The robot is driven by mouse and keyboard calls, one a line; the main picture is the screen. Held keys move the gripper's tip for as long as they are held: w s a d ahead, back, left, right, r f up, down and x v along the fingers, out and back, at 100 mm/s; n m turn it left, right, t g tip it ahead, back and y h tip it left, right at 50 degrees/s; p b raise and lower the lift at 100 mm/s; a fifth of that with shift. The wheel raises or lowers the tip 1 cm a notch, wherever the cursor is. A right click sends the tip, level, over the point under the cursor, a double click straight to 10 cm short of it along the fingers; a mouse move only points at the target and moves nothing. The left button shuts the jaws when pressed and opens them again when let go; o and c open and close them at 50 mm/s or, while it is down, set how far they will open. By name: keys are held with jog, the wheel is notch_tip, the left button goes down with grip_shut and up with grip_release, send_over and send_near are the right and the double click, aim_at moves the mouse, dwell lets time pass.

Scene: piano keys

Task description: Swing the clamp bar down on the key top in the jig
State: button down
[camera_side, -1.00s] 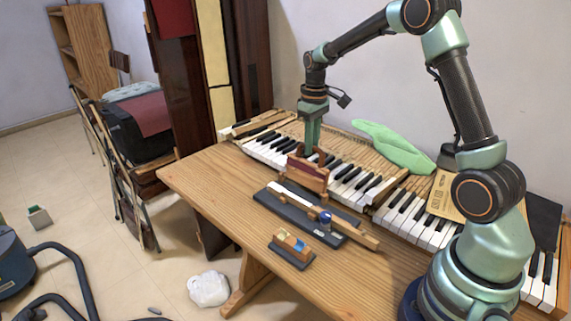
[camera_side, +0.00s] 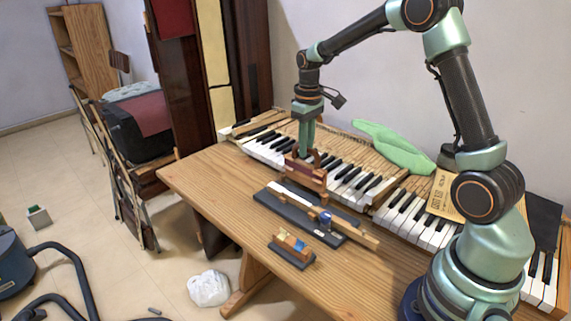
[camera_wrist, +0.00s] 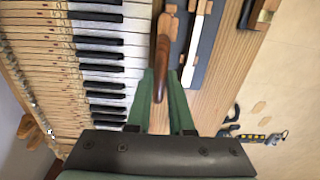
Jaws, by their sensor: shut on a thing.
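The jig (camera_side: 270,203) is a dark base plate on the table, holding a wooden key with a white key top (camera_side: 280,188). A blue knob (camera_side: 325,217) stands near its right end. The reddish-brown clamp bar (camera_side: 306,177) stands raised along the jig's back edge, above the key top rather than on it. My gripper (camera_side: 304,154) points down at the bar's upper left part and is shut on it. In the wrist view, the brown wood (camera_wrist: 161,65) runs between my fingers (camera_wrist: 160,92), with the white key top (camera_wrist: 197,45) to its right. The fingertips' contact is partly hidden.
The piano keyboard (camera_side: 345,178) lies close behind the jig. A small block (camera_side: 290,243) with coloured pieces sits in front, near the table edge. A green cloth (camera_side: 395,147) lies on the keyboard. Bare tabletop (camera_side: 215,178) is free to the left.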

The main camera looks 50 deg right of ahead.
jog(key=shift+a, duration=1.2)
jog(key=shift+a, duration=0.15)
jog(key=shift+a+f, duration=0.2)
jog(key=shift+a, duration=0.85)
jog(key=shift+a+f, duration=0.3)
jog(key=shift+a, duration=0.25)
jog(key=shift+a+f, duration=0.25)
jog(key=shift+a, duration=0.35)
